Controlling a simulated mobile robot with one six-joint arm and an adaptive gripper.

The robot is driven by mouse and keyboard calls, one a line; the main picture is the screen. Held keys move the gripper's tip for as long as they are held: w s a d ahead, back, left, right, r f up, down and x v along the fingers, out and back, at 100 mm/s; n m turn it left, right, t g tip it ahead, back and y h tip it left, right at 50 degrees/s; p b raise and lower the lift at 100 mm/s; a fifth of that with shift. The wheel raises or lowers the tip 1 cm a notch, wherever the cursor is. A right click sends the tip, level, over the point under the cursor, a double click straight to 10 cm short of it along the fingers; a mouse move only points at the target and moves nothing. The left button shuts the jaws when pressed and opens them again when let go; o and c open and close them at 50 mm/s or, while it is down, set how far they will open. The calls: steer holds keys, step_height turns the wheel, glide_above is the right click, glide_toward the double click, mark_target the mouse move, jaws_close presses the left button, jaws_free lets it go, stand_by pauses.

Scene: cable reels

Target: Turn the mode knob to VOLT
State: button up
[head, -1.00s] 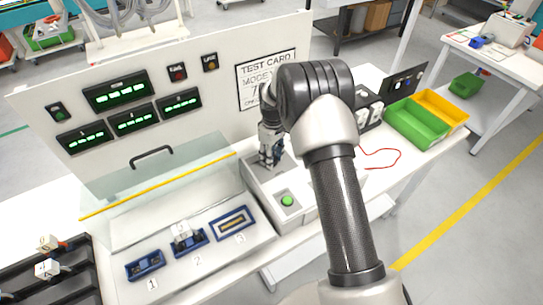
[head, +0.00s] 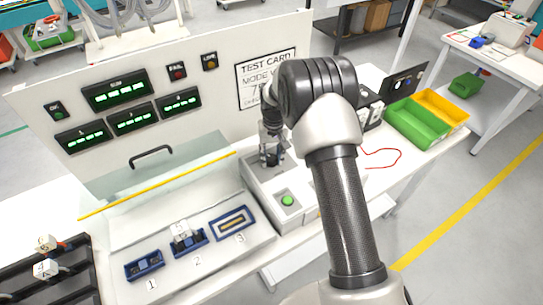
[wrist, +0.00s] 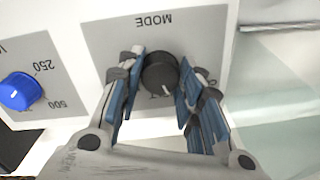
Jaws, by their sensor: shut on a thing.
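The mode knob (wrist: 160,73) is round and dark, on a grey panel (wrist: 110,35) lettered MODE, which reads upside down in the wrist view. My gripper (wrist: 157,82) is shut on the knob, with a blue-padded finger on either side. The fingers hide most of the position lettering; only part of a word shows below the knob and another at its right. I cannot tell which position the knob points to.
A blue knob (wrist: 18,92) with a 250 and 500 scale sits left of the mode panel. A green button (head: 287,201) is on the box front. A clear hinged cover (head: 150,180) stands at left. A test card (head: 268,75) hangs on the back panel.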

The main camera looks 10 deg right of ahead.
mark_target(273, 158)
steer(key=shift+m, duration=1.9)
steer(key=o, duration=1.1)
steer(key=shift+c, duration=0.2)
steer(key=shift+r, duration=0.1)
step_height(273, 158, up, 12)
steer(key=shift+d, duration=0.25)
